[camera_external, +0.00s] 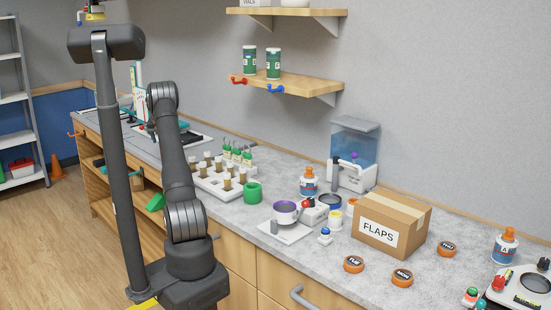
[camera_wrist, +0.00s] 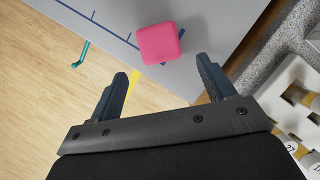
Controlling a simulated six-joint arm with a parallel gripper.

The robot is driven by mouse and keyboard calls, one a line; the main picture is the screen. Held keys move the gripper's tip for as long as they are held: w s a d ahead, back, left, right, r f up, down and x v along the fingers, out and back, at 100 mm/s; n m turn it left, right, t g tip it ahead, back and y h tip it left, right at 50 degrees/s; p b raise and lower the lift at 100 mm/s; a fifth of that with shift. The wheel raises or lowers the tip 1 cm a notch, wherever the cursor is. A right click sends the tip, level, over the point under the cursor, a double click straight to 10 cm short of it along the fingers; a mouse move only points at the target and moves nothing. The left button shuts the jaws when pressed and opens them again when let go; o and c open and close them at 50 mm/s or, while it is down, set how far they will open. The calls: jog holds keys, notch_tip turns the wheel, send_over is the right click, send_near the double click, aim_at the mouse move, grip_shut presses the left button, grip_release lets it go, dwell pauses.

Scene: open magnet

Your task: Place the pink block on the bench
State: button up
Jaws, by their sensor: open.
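The pink block (camera_wrist: 159,44) sits in the wrist view on a smooth grey surface (camera_wrist: 205,15) marked with blue lines. My gripper (camera_wrist: 161,70) is open, with one dark finger on each side below the block in the picture. Nothing is between the fingers, and the block lies just past their tips. I cannot tell the height of the fingers above the surface. In the external view the speckled grey bench (camera_external: 235,225) runs along the wall. The pink block and my fingertips cannot be made out there, where my arm blocks part of the bench's far left end.
The rack also shows at the wrist view's right edge (camera_wrist: 290,115). A teal hook (camera_wrist: 81,55) juts out over the wooden floor (camera_wrist: 35,80).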

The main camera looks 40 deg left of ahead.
jog(key=v, duration=0.2)
jog(key=shift+s+d+r, duration=0.15)
jog(key=shift+r, duration=0.2)
jog(key=shift+f, duration=0.1)
jog(key=x, duration=1.1)
jog(key=shift+f, duration=0.3)
jog(key=shift+w+a+r, duration=0.1)
jog(key=shift+w+a, duration=0.15)
jog(key=shift+r, duration=1.6)
